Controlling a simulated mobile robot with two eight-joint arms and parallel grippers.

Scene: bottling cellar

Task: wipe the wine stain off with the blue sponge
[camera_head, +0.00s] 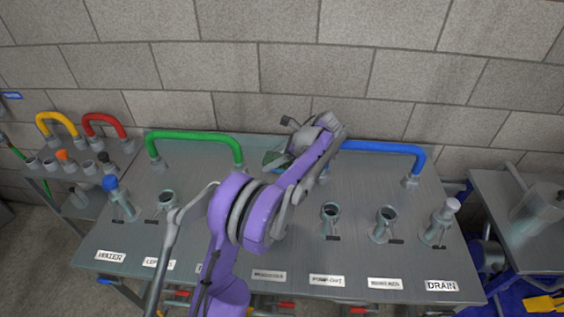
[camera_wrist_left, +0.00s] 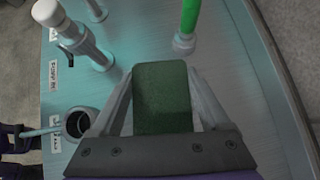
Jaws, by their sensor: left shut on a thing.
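My left gripper (camera_head: 282,160) is over the back of the grey panel table (camera_head: 200,240), between the green pipe and the blue pipe. It is shut on a green block-shaped sponge (camera_wrist_left: 162,97), which sits between the two fingers in the left wrist view. I see no blue sponge and no wine stain in either view; my purple arm hides part of the tabletop. My right gripper is not in view.
A green pipe (camera_head: 195,135) and a blue pipe (camera_head: 385,148) arch at the back. Several short pipe stubs, such as one with a blue cap (camera_head: 110,184), stand along the front above white labels. A stone wall (camera_head: 300,65) rises behind. Bare tabletop lies around the gripper.

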